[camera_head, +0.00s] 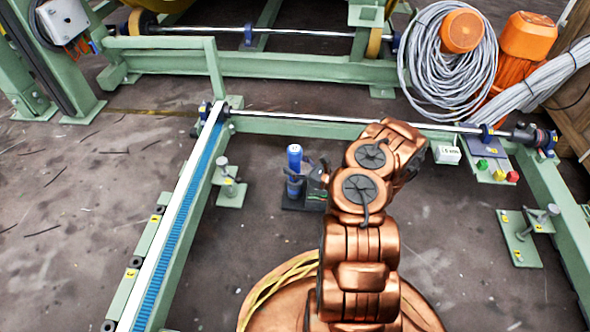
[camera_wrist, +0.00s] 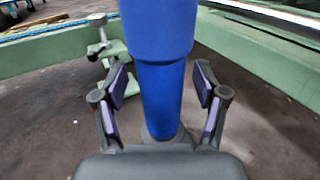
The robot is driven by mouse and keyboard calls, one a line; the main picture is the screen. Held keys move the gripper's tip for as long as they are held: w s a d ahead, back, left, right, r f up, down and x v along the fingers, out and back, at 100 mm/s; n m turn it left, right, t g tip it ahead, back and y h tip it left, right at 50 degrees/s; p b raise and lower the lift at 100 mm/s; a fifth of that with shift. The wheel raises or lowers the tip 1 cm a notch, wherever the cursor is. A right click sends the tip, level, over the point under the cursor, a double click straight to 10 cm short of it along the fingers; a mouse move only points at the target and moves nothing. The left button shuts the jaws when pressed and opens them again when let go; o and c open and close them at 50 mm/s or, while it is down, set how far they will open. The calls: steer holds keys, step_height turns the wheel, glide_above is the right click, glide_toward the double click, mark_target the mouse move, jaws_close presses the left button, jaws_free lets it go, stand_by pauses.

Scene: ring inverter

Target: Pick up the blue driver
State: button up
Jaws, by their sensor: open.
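The blue driver (camera_head: 294,160) stands upright on a small dark base (camera_head: 300,198) on the floor, left of my arm in the head view. In the wrist view the driver (camera_wrist: 163,90) fills the middle, and its top is cut off by the frame. My gripper (camera_wrist: 160,88) is open, with one finger on each side of the driver and a visible gap on both sides. The fingers appear not to touch it.
A green frame (camera_head: 190,215) with a blue strip runs along the left, and a metal shaft (camera_head: 340,119) crosses behind. Green brackets (camera_head: 231,190) stand nearby. A grey cable coil (camera_head: 447,60) and orange parts (camera_head: 525,35) are at the back right. Bare floor lies around the driver.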

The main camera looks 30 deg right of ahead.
steer(key=shift+w, duration=0.15)
jaws_close()
stand_by(0.6)
